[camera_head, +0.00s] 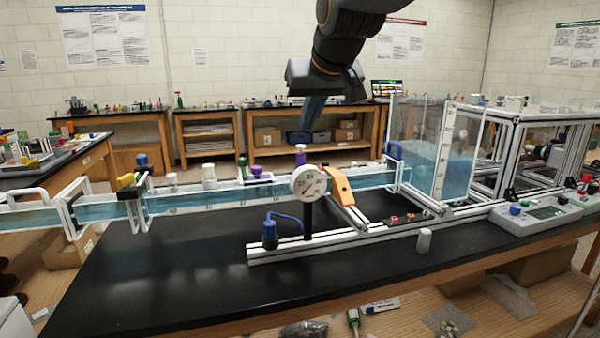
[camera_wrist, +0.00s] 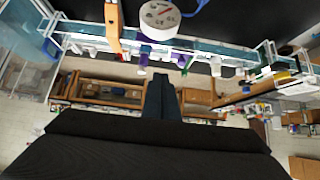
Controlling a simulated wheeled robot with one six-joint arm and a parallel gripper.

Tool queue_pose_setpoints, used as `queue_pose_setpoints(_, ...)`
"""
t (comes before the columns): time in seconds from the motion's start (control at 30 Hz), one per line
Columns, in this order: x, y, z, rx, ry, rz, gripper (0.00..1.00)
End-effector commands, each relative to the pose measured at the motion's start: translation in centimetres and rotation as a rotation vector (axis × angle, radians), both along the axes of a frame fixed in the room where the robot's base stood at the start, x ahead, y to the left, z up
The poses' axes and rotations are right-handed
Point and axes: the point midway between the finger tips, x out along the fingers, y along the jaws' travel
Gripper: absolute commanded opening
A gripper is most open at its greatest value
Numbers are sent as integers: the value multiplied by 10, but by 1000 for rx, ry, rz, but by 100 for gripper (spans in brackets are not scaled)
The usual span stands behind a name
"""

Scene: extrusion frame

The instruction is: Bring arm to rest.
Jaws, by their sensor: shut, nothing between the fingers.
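My gripper (camera_head: 301,136) hangs from my dark arm at the top middle of the head view, pointing down. Its fingers are together with nothing between them. It appears above and behind the round white dial gauge (camera_head: 309,182) on the extrusion frame, apart from it in the picture. In the wrist view the closed fingers (camera_wrist: 161,80) point up the picture toward the channel, with the dial gauge (camera_wrist: 160,18) near the top edge.
A clear water channel (camera_head: 280,187) runs across the black table (camera_head: 190,270), with a purple-topped fitting (camera_head: 300,155) and an orange bracket (camera_head: 340,188). A clear tank (camera_head: 455,170) and a metal extrusion frame (camera_head: 540,115) stand right. The table's front left is clear.

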Motion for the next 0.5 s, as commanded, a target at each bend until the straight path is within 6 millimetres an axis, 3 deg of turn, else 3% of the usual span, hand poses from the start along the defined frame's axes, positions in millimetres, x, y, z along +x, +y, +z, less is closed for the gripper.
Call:
queue_pose_setpoints(0.07,0,-1,0,0,0,-3,0)
queue_pose_setpoints(0.27,-3,-20,-30,-15,48,-29,0)
queue_pose_setpoints(0.5,-15,-44,-76,-35,126,-61,0)
